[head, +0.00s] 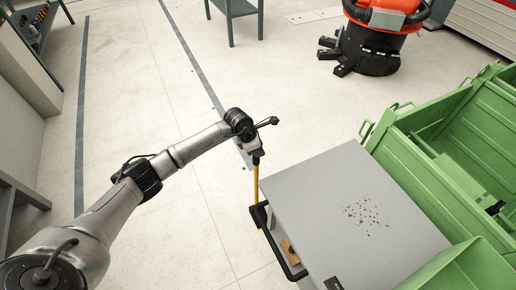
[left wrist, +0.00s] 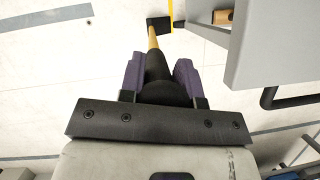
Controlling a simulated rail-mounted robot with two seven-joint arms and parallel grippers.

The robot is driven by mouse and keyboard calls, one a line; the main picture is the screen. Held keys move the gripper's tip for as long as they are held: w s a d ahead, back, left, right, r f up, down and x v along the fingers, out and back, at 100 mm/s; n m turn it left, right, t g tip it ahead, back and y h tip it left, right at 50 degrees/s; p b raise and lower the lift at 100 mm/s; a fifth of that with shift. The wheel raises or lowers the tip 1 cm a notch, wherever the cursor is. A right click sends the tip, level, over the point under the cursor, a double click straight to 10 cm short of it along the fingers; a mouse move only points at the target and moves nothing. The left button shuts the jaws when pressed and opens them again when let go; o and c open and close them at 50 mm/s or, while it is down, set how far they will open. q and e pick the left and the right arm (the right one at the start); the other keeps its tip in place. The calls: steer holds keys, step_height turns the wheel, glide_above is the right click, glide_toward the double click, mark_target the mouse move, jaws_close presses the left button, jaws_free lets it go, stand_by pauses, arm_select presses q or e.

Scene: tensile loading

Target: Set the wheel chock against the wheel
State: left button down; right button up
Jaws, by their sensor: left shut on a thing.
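The yellow rod (head: 256,178) hangs down from the gripper beside the cart. In the left wrist view, a black block (left wrist: 158,25) shows at the rod's far end, apparently the wheel chock, near the floor. The wheel is not visible, and contact between block and wheel cannot be told. My right gripper is out of view.
The cart has a black push handle (head: 272,238) on its left side and a wooden item (head: 289,251) under its top. Green bins (head: 440,130) stand close on the right. An orange and black robot (head: 372,40) is at the back. The floor left of the cart is clear.

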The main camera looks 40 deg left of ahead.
arm_select(q)
steer(key=shift+w+r, duration=0.1)
steer(key=shift+r, duration=0.05)
steer(key=c, duration=0.8)
jaws_free()
steer(key=shift+a, duration=0.1)
steer(key=shift+o, duration=0.2)
steer(key=shift+f, duration=0.25)
steer(key=p+v, duration=0.6)
steer(key=v, duration=0.8)
steer(key=shift+r, duration=0.1)
